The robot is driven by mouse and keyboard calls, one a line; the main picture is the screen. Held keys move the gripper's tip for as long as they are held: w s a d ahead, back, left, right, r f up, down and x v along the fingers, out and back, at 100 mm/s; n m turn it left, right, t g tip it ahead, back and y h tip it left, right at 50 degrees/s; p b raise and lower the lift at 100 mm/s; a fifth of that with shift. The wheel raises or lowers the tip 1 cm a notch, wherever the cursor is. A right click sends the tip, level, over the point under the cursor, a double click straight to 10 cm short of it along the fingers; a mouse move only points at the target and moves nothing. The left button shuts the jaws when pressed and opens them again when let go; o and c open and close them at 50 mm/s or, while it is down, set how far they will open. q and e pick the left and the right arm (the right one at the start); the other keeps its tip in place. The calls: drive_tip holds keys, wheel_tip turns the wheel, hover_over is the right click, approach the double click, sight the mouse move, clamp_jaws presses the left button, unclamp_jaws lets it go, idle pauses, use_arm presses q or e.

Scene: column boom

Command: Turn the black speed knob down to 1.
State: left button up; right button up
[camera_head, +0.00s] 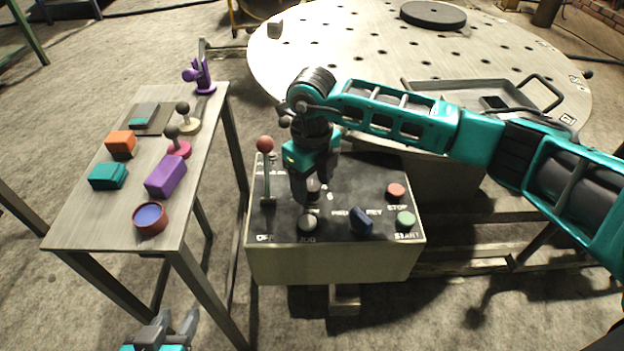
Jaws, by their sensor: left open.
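The control box (330,265) has a dark sloping top panel. My right arm reaches in from the right, and its gripper (307,188) points down over the middle of the panel. A dark round part (315,190), probably the black speed knob, shows partly beside the fingers, near a printed 6. The gripper hides most of it and its pointer, so I cannot tell its setting or whether the fingers touch it. The right fingers' opening is not clear. My left gripper (173,328) is open and empty at the bottom edge, left of the box.
A side table (85,220) with several coloured items stands left; a perforated round table (340,50) lies behind.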

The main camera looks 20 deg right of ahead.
drive_tip(key=c, duration=0.9)
